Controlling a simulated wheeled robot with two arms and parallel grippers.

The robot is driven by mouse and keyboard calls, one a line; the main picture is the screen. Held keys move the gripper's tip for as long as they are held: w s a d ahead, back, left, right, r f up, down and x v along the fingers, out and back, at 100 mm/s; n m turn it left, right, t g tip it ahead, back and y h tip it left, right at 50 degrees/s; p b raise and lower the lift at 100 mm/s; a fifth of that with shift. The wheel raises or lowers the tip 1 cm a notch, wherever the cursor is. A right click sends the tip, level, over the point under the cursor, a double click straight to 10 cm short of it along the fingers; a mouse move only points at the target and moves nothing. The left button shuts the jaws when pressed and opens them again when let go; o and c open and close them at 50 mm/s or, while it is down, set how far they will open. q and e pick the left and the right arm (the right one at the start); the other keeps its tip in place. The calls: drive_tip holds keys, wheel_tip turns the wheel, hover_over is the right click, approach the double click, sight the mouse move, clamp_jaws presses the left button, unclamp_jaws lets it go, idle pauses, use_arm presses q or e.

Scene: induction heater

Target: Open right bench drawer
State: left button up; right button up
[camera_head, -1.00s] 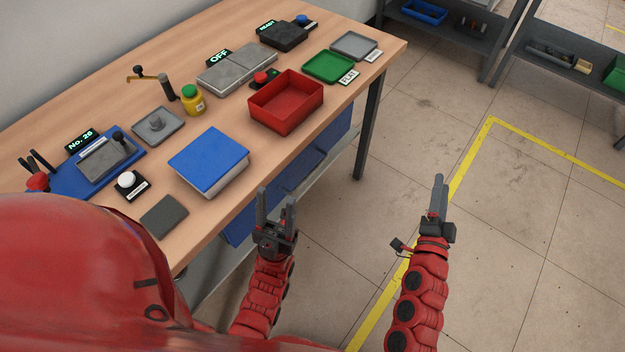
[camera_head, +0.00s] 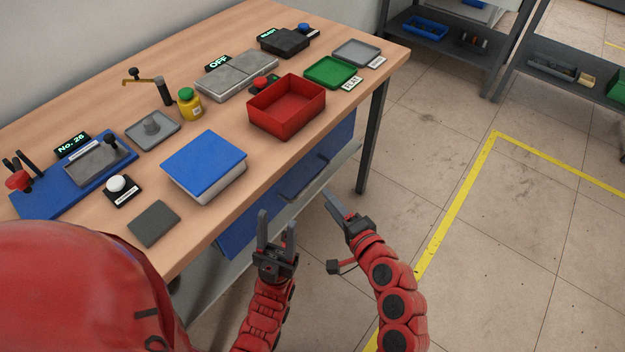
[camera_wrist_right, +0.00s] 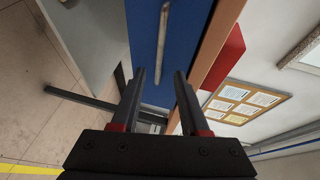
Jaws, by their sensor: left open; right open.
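The blue bench drawer (camera_head: 325,165) is under the wooden worktop and looks shut. Its dark bar handle (camera_head: 303,178) runs along the front. In the right wrist view the blue drawer front (camera_wrist_right: 184,40) and the grey handle (camera_wrist_right: 162,35) lie ahead, beyond the fingertips. My right gripper (camera_head: 337,208) is open and empty, a short way out from the drawer front; it also shows in the right wrist view (camera_wrist_right: 160,80). My left gripper (camera_head: 276,228) is open and empty, near the left part of the blue front, and hides part of it.
The worktop (camera_head: 100,205) carries a red bin (camera_head: 287,112), a blue-topped block (camera_head: 204,160), a green tray (camera_head: 330,72) and other items. A dark table leg (camera_head: 374,135) stands right of the drawer. The floor to the right is clear, with yellow tape.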

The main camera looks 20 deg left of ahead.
sight(312, 179)
drive_tip(key=x, duration=0.9)
drive_tip(key=shift+w+a+f, duration=0.1)
drive_tip(key=shift+w+a, duration=0.05)
drive_tip(key=shift+c, duration=0.3)
clamp_jaws()
idle(0.8)
